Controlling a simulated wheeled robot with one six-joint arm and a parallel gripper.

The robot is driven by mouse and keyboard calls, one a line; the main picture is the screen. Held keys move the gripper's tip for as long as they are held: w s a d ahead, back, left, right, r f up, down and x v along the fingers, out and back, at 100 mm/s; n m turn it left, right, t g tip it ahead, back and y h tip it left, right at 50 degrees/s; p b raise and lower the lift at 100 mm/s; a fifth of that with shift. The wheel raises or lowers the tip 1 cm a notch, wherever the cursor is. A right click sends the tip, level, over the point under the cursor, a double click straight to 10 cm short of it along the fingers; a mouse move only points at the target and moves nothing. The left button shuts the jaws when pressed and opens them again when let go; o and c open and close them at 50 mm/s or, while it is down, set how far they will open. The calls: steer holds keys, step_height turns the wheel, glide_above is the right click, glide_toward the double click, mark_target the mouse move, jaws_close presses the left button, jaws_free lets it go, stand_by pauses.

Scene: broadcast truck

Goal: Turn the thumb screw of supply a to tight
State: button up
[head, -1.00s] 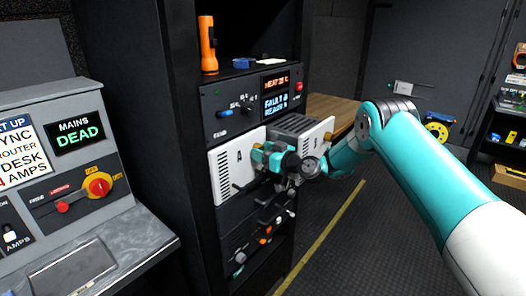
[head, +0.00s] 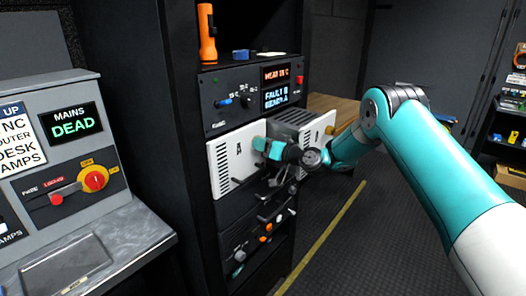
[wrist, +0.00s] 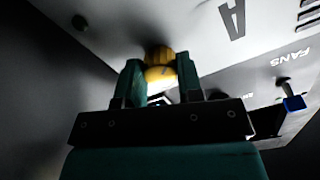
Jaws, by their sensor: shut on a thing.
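Supply A is the white panel (head: 222,165) marked with a black A, in the rack in the head view. In the wrist view its white face (wrist: 205,25) fills the top. The thumb screw (wrist: 160,65) is a brass-yellow ribbed knob on that face. My gripper (wrist: 158,82) is shut on it, with one finger on each side. In the head view my gripper (head: 270,149) is at the right part of the A panel, and its body hides most of the screw. The screw's turn angle cannot be read.
A second white unit (head: 316,134) with a grey vented top stands out to the right of supply A. Above is a black panel with lit displays (head: 276,85). An orange torch (head: 207,35) stands on top. In the wrist view, a blue-tipped switch (wrist: 293,102) is near FANS lettering.

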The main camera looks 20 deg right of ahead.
steer(key=m+b, duration=0.2)
steer(key=m, duration=0.1)
steer(key=shift+m, duration=0.4)
steer(key=m, duration=0.3)
steer(key=shift+m+b, duration=0.3)
steer(key=shift+b, duration=0.1)
steer(key=m, duration=0.3)
steer(key=shift+r+m, duration=0.1)
steer(key=shift+m, duration=0.3)
steer(key=m, duration=0.3)
steer(key=shift+m+p, duration=0.3)
steer(key=m+p, duration=0.1)
steer(key=m, duration=0.4)
steer(key=shift+r+p, duration=0.1)
steer(key=shift+p, duration=0.2)
steer(key=m+p, duration=0.1)
steer(key=m, duration=0.4)
steer(key=shift+m+p, duration=0.4)
steer(key=o, duration=0.9)
